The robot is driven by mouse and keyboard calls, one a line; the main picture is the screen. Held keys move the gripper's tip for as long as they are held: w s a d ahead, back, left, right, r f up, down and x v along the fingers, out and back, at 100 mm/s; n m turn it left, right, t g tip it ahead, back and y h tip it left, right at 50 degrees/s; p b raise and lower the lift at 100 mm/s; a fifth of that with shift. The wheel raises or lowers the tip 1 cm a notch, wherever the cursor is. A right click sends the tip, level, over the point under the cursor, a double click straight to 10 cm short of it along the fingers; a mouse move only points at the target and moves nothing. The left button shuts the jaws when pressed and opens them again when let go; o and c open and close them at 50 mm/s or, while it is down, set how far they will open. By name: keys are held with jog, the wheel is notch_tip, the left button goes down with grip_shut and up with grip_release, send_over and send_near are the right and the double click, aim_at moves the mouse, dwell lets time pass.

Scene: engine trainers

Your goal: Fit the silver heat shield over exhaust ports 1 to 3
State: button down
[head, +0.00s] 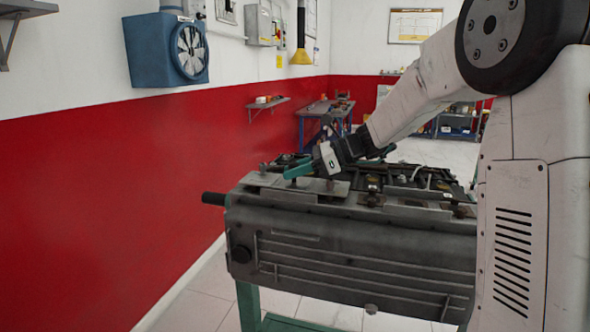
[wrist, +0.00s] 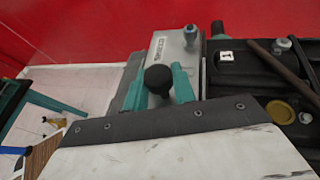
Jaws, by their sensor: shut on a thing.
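My gripper (head: 303,170) is low over the left part of the engine block's top (head: 350,250). In the wrist view its teal fingers (wrist: 158,86) stand on both sides of a round black knob (wrist: 158,76) and are shut on it. Under and beyond the knob is a silver plate with small lettering (wrist: 164,50), which looks like the heat shield. A stud with a rounded grey head (wrist: 190,33) shows at its far right corner. My gripper's housing hides the near part of the plate. I cannot tell whether it lies flush. The exhaust ports are not clearly visible.
Dark engine parts, a yellow cap (wrist: 280,112) and a brown rod (wrist: 280,66) lie right of the plate. A red wall (head: 110,190) runs along the left. A blue workbench (head: 325,112) stands at the back. Floor shows left of the engine.

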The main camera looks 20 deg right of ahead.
jog(key=c, duration=1.1)
grip_release()
jog(key=shift+o, duration=0.2)
jog(key=v, duration=0.7)
jog(key=shift+s+d+r, duration=0.15)
jog(key=shift+d, duration=0.2)
jog(key=s+a+f+n+g+h, duration=0.1)
jog(key=s+a+n+g+h, duration=0.1)
jog(key=s+a+n, duration=0.45)
jog(key=s+a+f+n+g+h, duration=0.1)
jog(key=s+a+n+g+h, duration=0.15)
jog(key=s, duration=0.75)
jog(key=s+d+f+n+h, duration=0.2)
jog(key=s+n, duration=0.4)
jog(key=s, duration=0.3)
jog(key=s+d+f+n+t+h, duration=0.1)
jog(key=s+d+f+n+h, duration=0.2)
jog(key=s, duration=0.7)
jog(key=f+n+h, duration=0.2)
jog(key=n+h, duration=0.1)
jog(key=n, duration=0.1)
